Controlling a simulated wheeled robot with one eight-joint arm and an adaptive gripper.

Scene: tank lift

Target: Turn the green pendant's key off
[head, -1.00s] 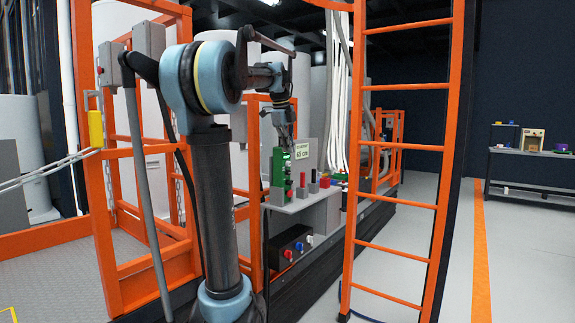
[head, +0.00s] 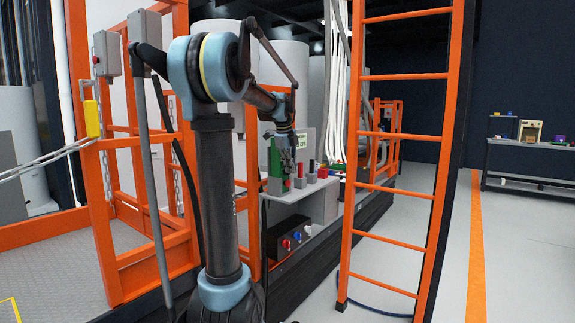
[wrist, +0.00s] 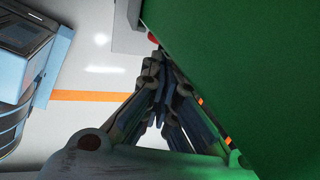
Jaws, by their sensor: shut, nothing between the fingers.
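The green pendant (head: 275,160) stands upright on the grey shelf, partly hidden behind my wrist and gripper. My gripper (head: 290,168) is in front of it, pointing down. In the wrist view, the green pendant (wrist: 245,60) fills the right side very close to the fingers. My gripper (wrist: 158,62) is shut there and empty. A small red part (wrist: 153,38) shows just beyond the fingertips at the green edge. The key cannot be made out in either view, and I cannot tell whether the fingers touch the pendant.
The grey shelf (head: 290,195) also carries small red-topped blocks (head: 312,168). A black box (head: 290,242) with coloured knobs is below. An orange ladder (head: 398,182) stands at the right. An orange frame (head: 98,190) is at the left. The floor right of the ladder is open.

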